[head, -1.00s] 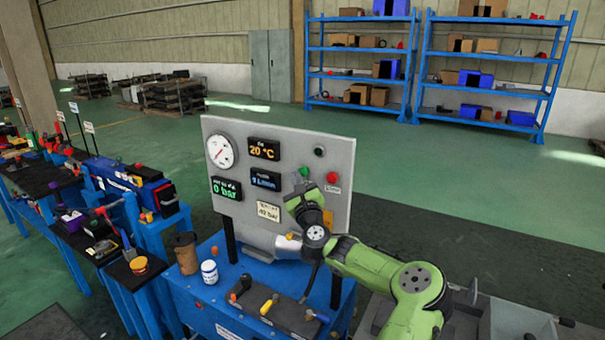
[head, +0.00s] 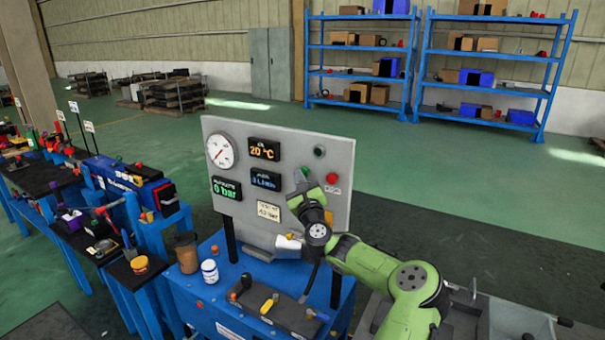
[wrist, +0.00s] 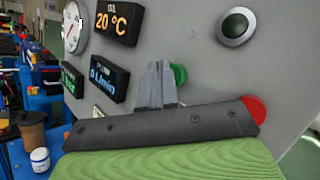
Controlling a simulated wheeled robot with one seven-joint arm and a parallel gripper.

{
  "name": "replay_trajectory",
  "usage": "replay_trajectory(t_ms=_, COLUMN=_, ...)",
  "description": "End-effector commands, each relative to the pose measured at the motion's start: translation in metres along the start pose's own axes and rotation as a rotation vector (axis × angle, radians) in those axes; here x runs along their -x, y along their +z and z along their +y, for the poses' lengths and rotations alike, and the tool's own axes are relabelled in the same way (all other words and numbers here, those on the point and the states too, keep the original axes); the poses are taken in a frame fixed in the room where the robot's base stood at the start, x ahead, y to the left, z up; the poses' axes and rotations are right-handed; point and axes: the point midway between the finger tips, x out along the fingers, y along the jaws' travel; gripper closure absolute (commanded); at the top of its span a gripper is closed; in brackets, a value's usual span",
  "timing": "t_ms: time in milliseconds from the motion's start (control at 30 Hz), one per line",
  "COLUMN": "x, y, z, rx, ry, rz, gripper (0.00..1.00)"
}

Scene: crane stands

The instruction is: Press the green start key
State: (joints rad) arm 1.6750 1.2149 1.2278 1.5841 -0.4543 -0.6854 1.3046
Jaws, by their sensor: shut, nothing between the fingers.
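A grey upright panel (head: 225,135) carries the keys and displays. The green start key (wrist: 179,74) shows in the wrist view, partly hidden behind my gripper's fingers; it also shows at the panel's right side in the head view (head: 304,171). My gripper (wrist: 158,70) is shut and empty, its fingertips just left of the green key in the picture and close to the panel. I cannot tell whether they touch the key or the panel. A red key (wrist: 256,109) sits to the right, partly covered by the gripper body.
A dark green round lamp (wrist: 236,25) is above the keys. A gauge (head: 221,151) and several displays fill the panel's left. A brown mug (head: 187,252), a white jar (head: 209,271) and a lever block (head: 270,310) stand on the blue bench (head: 180,290) below.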

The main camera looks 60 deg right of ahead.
Motion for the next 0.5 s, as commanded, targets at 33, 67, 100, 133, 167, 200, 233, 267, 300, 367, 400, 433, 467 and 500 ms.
replay_trajectory(t_ms=33, x=-0.0006, y=-0.0002, z=-0.0004, rx=0.0, ry=0.0, rz=0.0, gripper=1.0)
replay_trajectory(t_ms=67, x=-0.0009, y=-0.0003, z=-0.0006, rx=0.0, ry=0.0, rz=0.0, gripper=1.0)
replay_trajectory(t_ms=100, x=-0.0012, y=-0.0006, z=-0.0009, rx=0.0, ry=0.0, rz=0.0, gripper=1.0)
replay_trajectory(t_ms=133, x=-0.0015, y=-0.0007, z=-0.0011, rx=-0.001, ry=0.0, rz=0.0, gripper=1.0)
replay_trajectory(t_ms=167, x=-0.0018, y=-0.0009, z=-0.0013, rx=-0.001, ry=0.0, rz=0.0, gripper=1.0)
replay_trajectory(t_ms=200, x=-0.0021, y=-0.0012, z=-0.0015, rx=-0.001, ry=0.0, rz=0.0, gripper=1.0)
replay_trajectory(t_ms=233, x=-0.0023, y=-0.0014, z=-0.0017, rx=-0.001, ry=0.0, rz=0.0, gripper=1.0)
replay_trajectory(t_ms=267, x=-0.0026, y=-0.0016, z=-0.0019, rx=-0.001, ry=0.0, rz=0.0, gripper=1.0)
replay_trajectory(t_ms=300, x=-0.0029, y=-0.0018, z=-0.0021, rx=-0.001, ry=0.0, rz=0.0, gripper=1.0)
replay_trajectory(t_ms=367, x=-0.0034, y=-0.0022, z=-0.0025, rx=-0.001, ry=-0.001, rz=0.0, gripper=1.0)
replay_trajectory(t_ms=400, x=-0.0037, y=-0.0024, z=-0.0027, rx=-0.001, ry=-0.001, rz=0.0, gripper=1.0)
replay_trajectory(t_ms=433, x=-0.004, y=-0.0026, z=-0.0029, rx=-0.001, ry=-0.001, rz=0.0, gripper=1.0)
replay_trajectory(t_ms=467, x=-0.0042, y=-0.0028, z=-0.0031, rx=-0.001, ry=-0.001, rz=0.0, gripper=1.0)
replay_trajectory(t_ms=500, x=-0.0046, y=-0.003, z=-0.0034, rx=-0.001, ry=-0.001, rz=0.0, gripper=1.0)
